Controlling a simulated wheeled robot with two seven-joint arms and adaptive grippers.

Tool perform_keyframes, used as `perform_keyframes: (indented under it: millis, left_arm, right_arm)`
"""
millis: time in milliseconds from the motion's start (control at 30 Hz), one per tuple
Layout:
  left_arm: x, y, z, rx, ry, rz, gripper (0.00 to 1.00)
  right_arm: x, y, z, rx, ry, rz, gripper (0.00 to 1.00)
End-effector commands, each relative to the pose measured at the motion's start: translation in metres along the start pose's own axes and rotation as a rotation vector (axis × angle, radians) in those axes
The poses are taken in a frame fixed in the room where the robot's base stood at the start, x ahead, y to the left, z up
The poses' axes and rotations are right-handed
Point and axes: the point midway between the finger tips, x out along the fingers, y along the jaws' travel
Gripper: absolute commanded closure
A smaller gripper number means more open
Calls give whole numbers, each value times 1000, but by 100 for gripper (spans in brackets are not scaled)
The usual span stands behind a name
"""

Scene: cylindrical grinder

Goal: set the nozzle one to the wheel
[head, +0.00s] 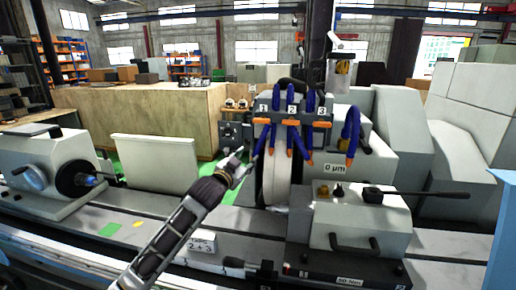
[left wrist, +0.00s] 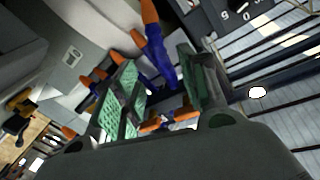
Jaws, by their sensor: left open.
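Nozzle one (head: 260,141) is the leftmost blue hose, under the label 1 on the manifold, and hangs down with an orange end. The grinding wheel (head: 268,182) is a pale disc edge below the nozzles. My left gripper (head: 242,163) is just left of the wheel and of nozzle one's lower end, apart from the hose in the head view. In the left wrist view its green-padded fingers (left wrist: 160,95) are spread. A blue hose with an orange tip (left wrist: 156,50) shows beyond and between them; I cannot tell which nozzle it is. My right gripper is not in view.
A box with a long black lever (head: 360,215) stands in front right of the wheel. The workhead (head: 45,165) is at far left. The machine table between is mostly clear.

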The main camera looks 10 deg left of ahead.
Motion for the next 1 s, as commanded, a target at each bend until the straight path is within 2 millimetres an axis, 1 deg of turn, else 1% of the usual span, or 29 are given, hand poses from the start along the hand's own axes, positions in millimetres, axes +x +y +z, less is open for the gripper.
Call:
perform_keyframes:
  millis: [300, 1000]
  left_arm:
    - [28, 0, -1, 0, 0, 0, 57]
    - [82, 0, -1, -1, 0, 1, 57]
  right_arm:
    - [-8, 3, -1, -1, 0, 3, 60]
    - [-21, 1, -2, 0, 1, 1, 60]
